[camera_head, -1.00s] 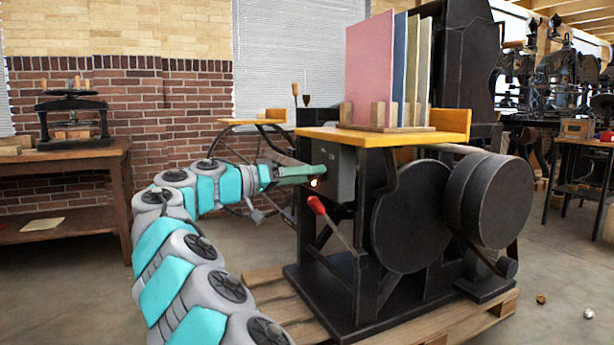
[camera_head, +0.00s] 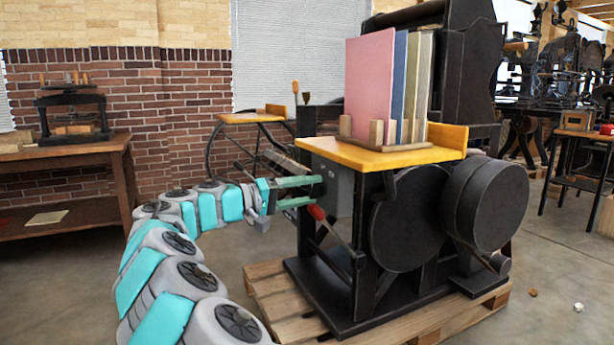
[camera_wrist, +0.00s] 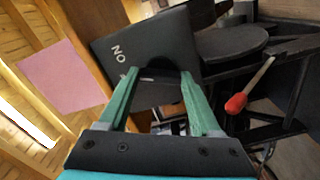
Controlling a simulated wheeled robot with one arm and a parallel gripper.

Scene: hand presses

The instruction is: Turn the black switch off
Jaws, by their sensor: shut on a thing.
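The grey switch box (camera_head: 338,187) hangs under the yellow table at the left side of the black press. It fills the top middle of the wrist view (camera_wrist: 180,40), where its white "ON" lettering (camera_wrist: 118,53) appears turned over. The black switch (camera_wrist: 160,64) shows as a dark rounded form on the box's edge, between my fingertips. My gripper (camera_head: 316,190) reaches in from the left, its two green fingers on either side of the switch. In the wrist view my gripper (camera_wrist: 160,76) is shut on it. The switch's exact position is hard to tell.
A lever with a red handle (camera_head: 316,212) sticks out just below my gripper, also in the wrist view (camera_wrist: 236,103). The yellow table (camera_head: 380,158) holds upright boards (camera_head: 371,85) above. The press stands on a wooden pallet (camera_head: 270,290). Open floor lies left.

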